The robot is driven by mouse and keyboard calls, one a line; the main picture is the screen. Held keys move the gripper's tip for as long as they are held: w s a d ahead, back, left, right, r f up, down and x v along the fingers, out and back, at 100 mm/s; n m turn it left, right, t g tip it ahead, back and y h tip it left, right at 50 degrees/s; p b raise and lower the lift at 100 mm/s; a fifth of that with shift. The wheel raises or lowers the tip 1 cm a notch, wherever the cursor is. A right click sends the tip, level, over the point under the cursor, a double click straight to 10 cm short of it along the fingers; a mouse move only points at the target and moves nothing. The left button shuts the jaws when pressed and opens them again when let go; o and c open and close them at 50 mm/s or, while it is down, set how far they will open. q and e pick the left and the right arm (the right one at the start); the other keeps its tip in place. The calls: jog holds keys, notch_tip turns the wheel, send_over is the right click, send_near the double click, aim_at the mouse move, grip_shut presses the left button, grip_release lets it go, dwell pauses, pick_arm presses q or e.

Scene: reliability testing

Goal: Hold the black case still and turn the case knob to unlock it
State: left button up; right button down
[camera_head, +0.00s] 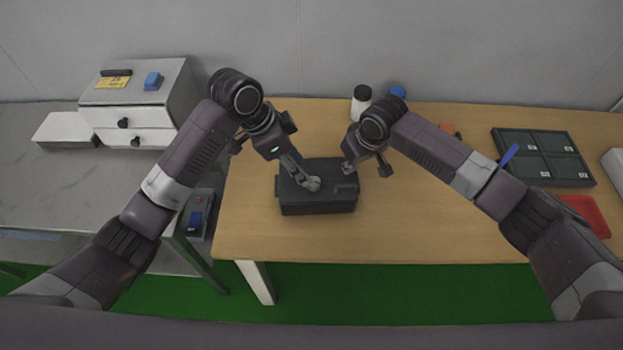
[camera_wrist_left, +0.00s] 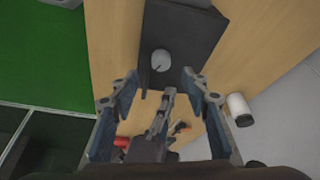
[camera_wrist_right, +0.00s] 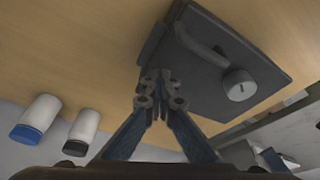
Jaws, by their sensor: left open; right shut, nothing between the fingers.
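The black case (camera_head: 318,205) lies on the wooden table; its top also shows in the left wrist view (camera_wrist_left: 200,30) and the right wrist view (camera_wrist_right: 205,90). Its round grey knob (camera_wrist_right: 239,85) is on top, and also shows in the left wrist view (camera_wrist_left: 161,60). A curved dark handle (camera_wrist_right: 203,50) is beside the knob. My left gripper (camera_head: 303,178) is open over the case close to the knob, with nothing between its fingers (camera_wrist_left: 160,90). My right gripper (camera_head: 348,167) is shut and empty at the case's back right edge; contact is unclear (camera_wrist_right: 160,80).
A white bottle (camera_head: 361,103) and a blue-capped bottle (camera_head: 398,92) stand behind my right gripper. A dark green compartment tray (camera_head: 543,157) and red tray (camera_head: 583,215) lie right. A drawer cabinet (camera_head: 130,100) stands left. The table front is clear.

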aim_at(314, 184)
pick_arm(q)
jog(key=x, duration=0.8)
jog(key=shift+f, duration=0.2)
pick_arm(e)
jog(key=shift+s+d+f, duration=0.1)
jog(key=shift+s+f, duration=0.05)
jog(key=shift+f, duration=0.1)
pick_arm(q)
jog(key=c, duration=1.2)
jog(key=shift+o, duration=0.2)
jog(key=n, duration=0.1)
jog(key=n+t, duration=0.1)
jog(key=n, duration=0.1)
jog(key=shift+s+d+y, duration=0.15)
jog(key=shift+d+y, duration=0.05)
jog(key=shift+y, duration=0.1)
jog(key=shift+n+t+y, duration=0.3)
jog(key=shift+n, duration=1.1)
